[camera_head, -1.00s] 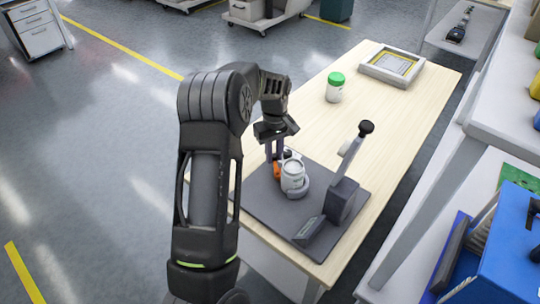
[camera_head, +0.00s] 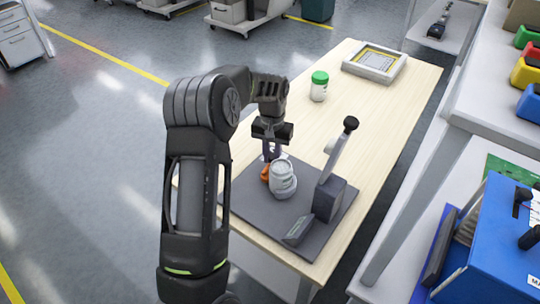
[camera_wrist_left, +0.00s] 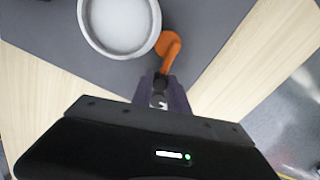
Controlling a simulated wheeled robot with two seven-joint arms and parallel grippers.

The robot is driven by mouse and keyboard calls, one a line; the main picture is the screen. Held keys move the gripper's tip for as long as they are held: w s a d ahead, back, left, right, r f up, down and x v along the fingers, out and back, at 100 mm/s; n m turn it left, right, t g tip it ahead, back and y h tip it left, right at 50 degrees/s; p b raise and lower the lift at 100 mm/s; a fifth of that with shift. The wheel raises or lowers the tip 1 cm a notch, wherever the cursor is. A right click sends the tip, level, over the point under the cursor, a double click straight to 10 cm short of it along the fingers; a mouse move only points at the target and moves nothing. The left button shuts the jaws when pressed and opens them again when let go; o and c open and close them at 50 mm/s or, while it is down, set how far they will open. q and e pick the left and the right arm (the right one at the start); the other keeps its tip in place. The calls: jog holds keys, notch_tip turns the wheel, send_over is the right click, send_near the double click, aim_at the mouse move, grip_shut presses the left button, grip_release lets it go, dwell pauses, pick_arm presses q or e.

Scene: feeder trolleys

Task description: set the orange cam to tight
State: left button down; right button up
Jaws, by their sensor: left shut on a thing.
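The orange cam (camera_head: 265,172) sits at the left side of a white round pot (camera_head: 284,182) on a dark grey mat. In the left wrist view the cam (camera_wrist_left: 171,46) is an orange lever beside the pot's rim (camera_wrist_left: 82,28), with a dark tip between my fingers. My left gripper (camera_head: 272,155) reaches down from above, behind the pot. Its fingers (camera_wrist_left: 160,88) are shut on the cam's end. The fingers partly hide that end. My right gripper is not in view.
A grey upright stand (camera_head: 329,196) with a black-knobbed lever is right of the pot. A green-lidded jar (camera_head: 319,88) and a framed tray (camera_head: 375,64) stand farther back on the wooden table (camera_head: 405,100). A blue box (camera_head: 500,240) is on the right.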

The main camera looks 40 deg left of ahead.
pick_arm(q)
jog(key=shift+w+d+m, duration=0.15)
jog(key=shift+d+m, duration=0.15)
jog(key=shift+d, duration=0.1)
jog(key=shift+d+f, duration=0.1)
jog(key=shift+d, duration=0.15)
dwell(0.9)
jog(key=c, duration=1.3)
grip_release()
jog(key=shift+a, duration=0.1)
jog(key=shift+a, duration=0.1)
jog(key=shift+r, duration=0.25)
notch_tip(320, 180, up, 8)
jog(key=shift+f, duration=0.25)
